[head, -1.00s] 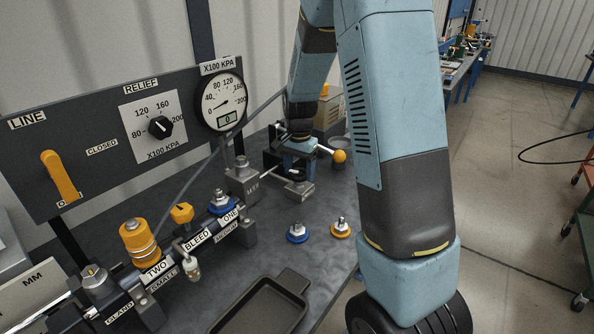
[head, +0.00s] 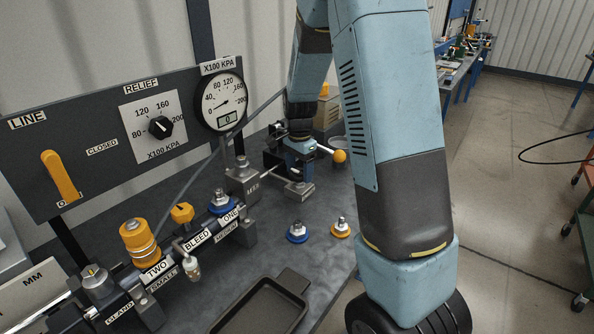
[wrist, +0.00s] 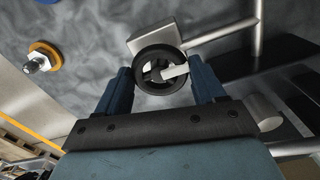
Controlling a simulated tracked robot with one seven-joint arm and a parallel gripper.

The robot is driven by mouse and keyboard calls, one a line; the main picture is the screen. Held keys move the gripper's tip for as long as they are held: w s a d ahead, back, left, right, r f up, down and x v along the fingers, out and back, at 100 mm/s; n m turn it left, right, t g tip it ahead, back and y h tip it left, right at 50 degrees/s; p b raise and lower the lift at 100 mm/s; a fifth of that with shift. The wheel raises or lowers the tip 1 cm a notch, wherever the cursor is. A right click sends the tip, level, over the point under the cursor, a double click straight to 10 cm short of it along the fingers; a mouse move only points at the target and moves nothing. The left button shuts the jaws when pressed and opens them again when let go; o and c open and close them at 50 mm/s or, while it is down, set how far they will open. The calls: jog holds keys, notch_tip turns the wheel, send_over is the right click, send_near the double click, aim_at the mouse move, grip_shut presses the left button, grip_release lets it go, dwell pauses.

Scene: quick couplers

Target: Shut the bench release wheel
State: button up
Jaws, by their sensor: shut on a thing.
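The release wheel, a small black spoked handwheel (wrist: 166,90), shows in the wrist view at top centre, in front of a grey metal block (wrist: 152,34). My gripper (wrist: 165,75) has its two blue fingers on opposite sides of the wheel's rim, shut on it. In the head view my gripper (head: 298,162) points down at the far part of the bench, above a small grey block (head: 299,190). The wheel is mostly hidden there by my gripper. I cannot tell how far the wheel is turned.
A rod with an orange ball (head: 339,156) sticks out close to my gripper. A blue-ringed coupler (head: 297,232) and an orange-ringed coupler (head: 341,228) stand nearer on the bench. The MAX block (head: 241,181) is to the left; a dark tray (head: 262,307) lies at the front.

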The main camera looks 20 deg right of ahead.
aim_at(299, 172)
jog(key=shift+s+f, duration=0.1)
jog(key=shift+s, duration=0.05)
jog(key=o, duration=1)
jog(key=shift+o, duration=0.2)
jog(key=shift+r, duration=0.55)
notch_tip(299, 172, up, 13)
jog(key=shift+f, duration=0.15)
